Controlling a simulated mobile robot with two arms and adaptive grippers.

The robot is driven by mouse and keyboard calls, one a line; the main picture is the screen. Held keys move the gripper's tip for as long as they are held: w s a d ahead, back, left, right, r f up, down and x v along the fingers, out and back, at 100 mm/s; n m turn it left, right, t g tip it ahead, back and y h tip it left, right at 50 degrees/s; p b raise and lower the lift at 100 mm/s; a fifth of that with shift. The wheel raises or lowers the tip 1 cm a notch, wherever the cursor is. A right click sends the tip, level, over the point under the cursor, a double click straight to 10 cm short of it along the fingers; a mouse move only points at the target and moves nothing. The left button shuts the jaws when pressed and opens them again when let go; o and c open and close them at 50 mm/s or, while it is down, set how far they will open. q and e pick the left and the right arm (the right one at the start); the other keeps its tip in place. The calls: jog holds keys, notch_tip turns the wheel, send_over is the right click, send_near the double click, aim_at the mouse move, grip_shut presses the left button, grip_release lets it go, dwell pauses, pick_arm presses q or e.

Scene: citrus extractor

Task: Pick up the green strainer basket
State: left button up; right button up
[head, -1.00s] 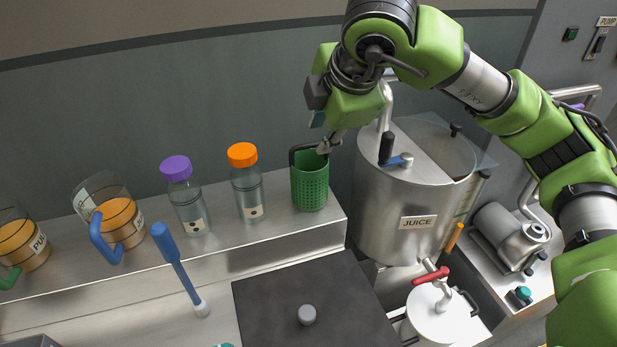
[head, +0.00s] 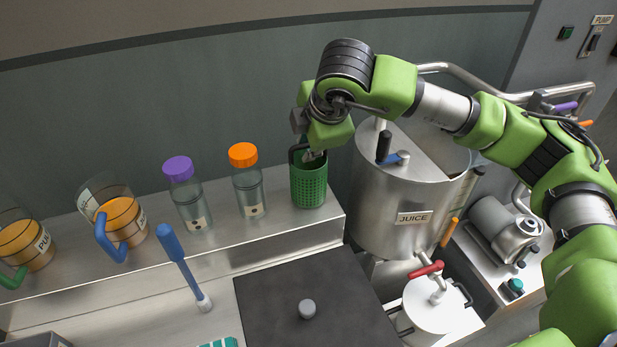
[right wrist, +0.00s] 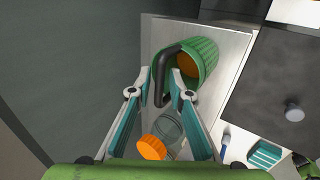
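The green strainer basket (head: 309,185) stands upright on the steel ledge, left of the juice tank. It has perforated sides and a black handle at its rim. In the right wrist view the basket (right wrist: 208,55) has its mouth towards the camera, with something orange showing inside. My right gripper (head: 313,155) is at the basket's rim in the head view. In the right wrist view its fingers (right wrist: 159,75) are apart, one on each side of the black handle (right wrist: 161,88), with gaps visible. My left gripper is not in view.
An orange-capped bottle (head: 247,188) stands close left of the basket, with a purple-capped bottle (head: 188,200) beyond it. The steel juice tank (head: 395,205) stands close on the right. A dark lid (head: 305,280) with a grey knob lies in front, below the ledge.

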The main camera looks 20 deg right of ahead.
grip_shut()
jog(key=shift+w+r, duration=0.1)
jog(key=shift+r, duration=0.05)
jog(key=shift+r+b, duration=0.25)
jog(key=shift+b, duration=0.05)
notch_tip(320, 180, up, 3)
jog(key=shift+f+b, duration=0.2)
jog(key=shift+b, duration=0.45)
jog(key=s+a+r+b, duration=0.2)
jog(key=s+a+r, duration=0.2)
jog(key=s+r, duration=0.5)
jog(key=s, duration=0.4)
jog(key=shift+s+r+b, duration=0.25)
jog(key=shift+r+b, duration=0.1)
